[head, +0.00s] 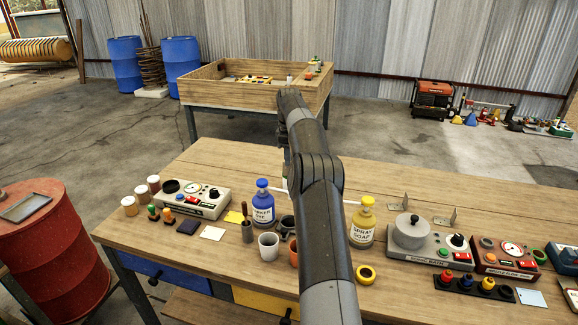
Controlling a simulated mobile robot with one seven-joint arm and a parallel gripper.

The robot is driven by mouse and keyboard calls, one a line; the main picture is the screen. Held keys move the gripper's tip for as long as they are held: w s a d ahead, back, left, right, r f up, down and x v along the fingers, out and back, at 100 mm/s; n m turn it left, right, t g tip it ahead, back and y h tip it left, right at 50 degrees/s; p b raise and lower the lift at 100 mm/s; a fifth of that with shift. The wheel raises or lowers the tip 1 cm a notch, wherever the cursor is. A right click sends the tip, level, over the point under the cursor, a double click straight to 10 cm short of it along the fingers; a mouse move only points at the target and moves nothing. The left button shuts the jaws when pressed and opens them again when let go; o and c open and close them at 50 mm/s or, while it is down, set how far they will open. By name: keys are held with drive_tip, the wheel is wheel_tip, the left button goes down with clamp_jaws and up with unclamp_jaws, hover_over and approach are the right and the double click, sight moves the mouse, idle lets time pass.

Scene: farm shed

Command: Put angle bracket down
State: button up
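Two small grey metal angle brackets stand on the wooden workbench (430,276): one bracket (399,200) behind the yellow bottle and another bracket (449,217) behind the grey bath device. My arm crosses the middle of the head view, over the workbench.
A blue bottle (262,204), yellow soap bottle (362,223), white cup (268,246) and yellow ring (366,275) crowd the middle of the bench. Control boxes stand left (192,199) and right (505,258). The far table (221,91) has raised sides. A red drum (52,245) stands left.

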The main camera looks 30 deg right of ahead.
drive_tip(key=shift+r, duration=1.5)
drive_tip(key=s+a+r+m+t, duration=0.15)
drive_tip(key=s+a+r, duration=0.35)
drive_tip(key=a+r, duration=0.7)
drive_tip(key=s+a+r+m+t+h, duration=0.1)
drive_tip(key=s+a+r, duration=0.2)
drive_tip(key=s+a, duration=0.25)
drive_tip(key=s+a+r+m, duration=0.1)
drive_tip(key=s+a+r, duration=0.25)
drive_tip(key=s, duration=0.25)
drive_tip(key=s+a+f+m+t, duration=0.1)
drive_tip(key=s+a+f, duration=0.4)
drive_tip(key=s, duration=1)
drive_tip(key=s+a+f+m+t+y, duration=0.1)
drive_tip(key=s+a+f+m, duration=0.3)
drive_tip(key=s, duration=1.1)
wheel_tip(320, 180, down, 2)
drive_tip(key=shift+s+a+f+t, duration=0.15)
drive_tip(key=shift+s+a+t, duration=0.05)
drive_tip(key=shift+a+t, duration=0.35)
drive_tip(key=shift+m, duration=0.25)
